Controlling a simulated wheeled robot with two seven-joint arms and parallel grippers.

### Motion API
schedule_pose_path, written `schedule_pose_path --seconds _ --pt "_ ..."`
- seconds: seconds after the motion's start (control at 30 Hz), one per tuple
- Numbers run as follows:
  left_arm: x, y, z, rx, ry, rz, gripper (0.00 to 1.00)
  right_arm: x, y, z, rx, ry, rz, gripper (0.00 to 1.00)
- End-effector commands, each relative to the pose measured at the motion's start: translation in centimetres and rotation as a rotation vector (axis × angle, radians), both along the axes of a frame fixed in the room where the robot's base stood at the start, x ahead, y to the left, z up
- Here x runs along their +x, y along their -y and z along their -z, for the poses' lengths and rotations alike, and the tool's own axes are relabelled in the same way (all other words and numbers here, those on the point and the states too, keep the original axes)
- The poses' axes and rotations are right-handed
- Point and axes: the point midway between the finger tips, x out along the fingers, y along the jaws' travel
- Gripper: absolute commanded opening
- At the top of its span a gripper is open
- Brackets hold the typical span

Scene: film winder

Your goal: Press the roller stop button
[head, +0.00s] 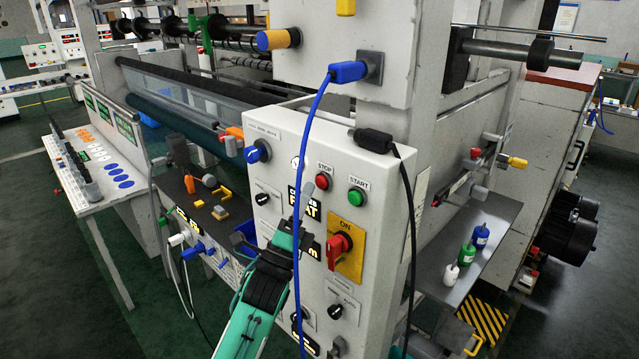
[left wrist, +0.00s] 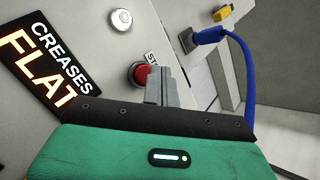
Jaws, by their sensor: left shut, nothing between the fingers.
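The red stop button (head: 323,182) sits under a STOP label on the white control panel (head: 383,215). It also shows in the left wrist view (left wrist: 140,74), just left of my fingertips and partly hidden behind them. My left gripper (head: 304,197) is shut and empty in front of the panel, its tips just below and left of the button in the head view. In the left wrist view the shut fingers (left wrist: 157,84) overlap the button's right edge; I cannot tell whether they touch it. My right gripper does not show.
A green START button (head: 357,196) is right of the red one. A red rotary switch (head: 338,247) on a yellow plate is below. A blue cable (head: 312,130) hangs in front of the panel, close to my gripper. A black cable (head: 408,200) runs down the panel's right side.

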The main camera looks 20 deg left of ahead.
Motion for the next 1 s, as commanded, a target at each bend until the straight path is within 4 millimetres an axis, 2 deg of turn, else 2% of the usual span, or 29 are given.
schedule_pose_path --seconds 1.0 --pt "0.85 0.36 -0.02 0.000 0.000 0.000 0.00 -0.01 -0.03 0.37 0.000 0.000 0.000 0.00"
